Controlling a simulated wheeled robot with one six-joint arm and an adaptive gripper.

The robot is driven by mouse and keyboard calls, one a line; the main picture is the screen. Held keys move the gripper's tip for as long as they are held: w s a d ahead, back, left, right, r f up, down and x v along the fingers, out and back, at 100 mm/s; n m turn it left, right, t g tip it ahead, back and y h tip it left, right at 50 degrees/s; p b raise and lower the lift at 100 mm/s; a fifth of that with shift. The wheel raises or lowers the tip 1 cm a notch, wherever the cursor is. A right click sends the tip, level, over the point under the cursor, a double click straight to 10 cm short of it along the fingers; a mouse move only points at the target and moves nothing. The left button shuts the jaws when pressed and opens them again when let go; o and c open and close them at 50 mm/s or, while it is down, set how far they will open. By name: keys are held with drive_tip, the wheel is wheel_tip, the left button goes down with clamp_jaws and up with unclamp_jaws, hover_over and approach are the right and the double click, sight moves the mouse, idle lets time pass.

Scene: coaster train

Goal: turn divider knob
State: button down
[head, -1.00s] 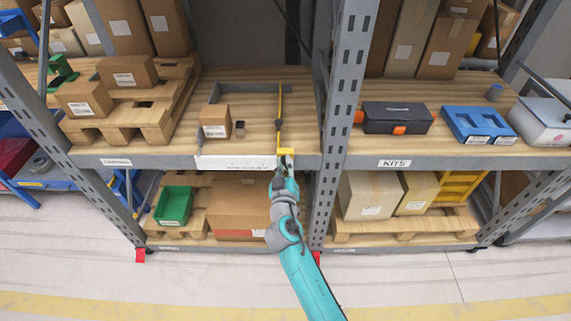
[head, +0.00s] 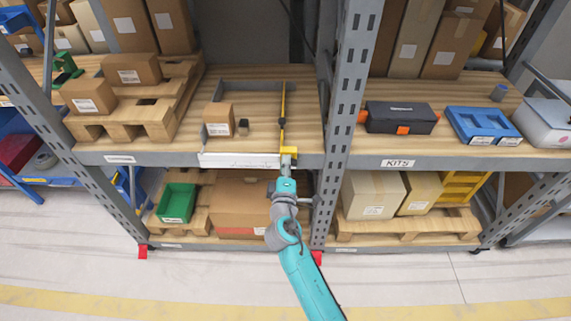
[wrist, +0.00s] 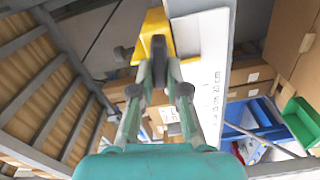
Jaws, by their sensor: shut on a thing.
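The yellow divider (head: 282,115) runs front to back over the wooden shelf, with a yellow block (head: 289,150) at the shelf's front edge. In the wrist view the yellow block (wrist: 153,30) fills the top middle, and a dark knob (wrist: 158,47) stands out from it. My gripper (wrist: 158,66) is shut on the knob, one finger on each side. In the head view my gripper (head: 287,168) is right below the block, and the knob is hidden there. A white scale strip (head: 240,160) lies along the shelf front; its centimetre marks (wrist: 212,88) show in the wrist view.
A small cardboard box (head: 219,120) and a little dark item (head: 243,127) stand left of the divider. A grey rack upright (head: 345,120) is close on the right. Below are a large carton (head: 240,205) and a green bin (head: 176,203). The floor in front is clear.

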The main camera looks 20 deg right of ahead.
drive_tip(key=n, duration=0.6)
drive_tip(key=shift+f, duration=0.4)
idle(0.3)
drive_tip(key=c, duration=1.2)
unclamp_jaws()
drive_tip(key=shift+o, duration=0.2)
drive_tip(key=v, duration=1.2)
drive_tip(key=shift+d, duration=0.1)
